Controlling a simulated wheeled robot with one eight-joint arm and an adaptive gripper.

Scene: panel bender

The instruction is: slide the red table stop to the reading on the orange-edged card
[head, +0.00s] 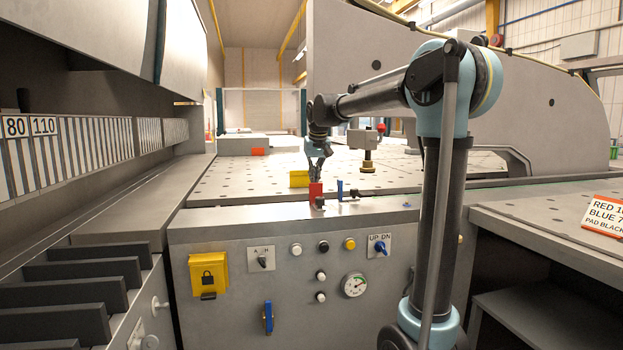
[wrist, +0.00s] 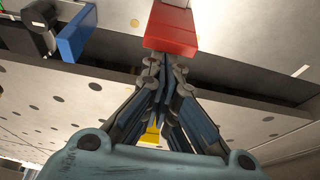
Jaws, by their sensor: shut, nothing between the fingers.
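The red table stop (head: 316,193) stands at the front edge of the perforated table, in the middle of the head view. It also shows in the wrist view (wrist: 171,32) at the top centre, just beyond my fingertips. My gripper (head: 318,176) is shut and empty, pointing down close above or against the red stop; I cannot tell whether they touch. The orange-edged card (head: 603,216) lies on the right bench, cut off by the picture edge. Its lines begin "RED 10", "BLUE 7" and "PAD BLACK"; the ends of the numbers are cut off.
A blue stop (head: 340,189) stands just right of the red one, with a dark clamp (head: 351,194) beside it. A yellow block (head: 299,179) sits behind on the table (head: 240,182). The front panel (head: 215,235) carries knobs and a gauge. Plates marked 80 and 110 (head: 43,126) hang at left.

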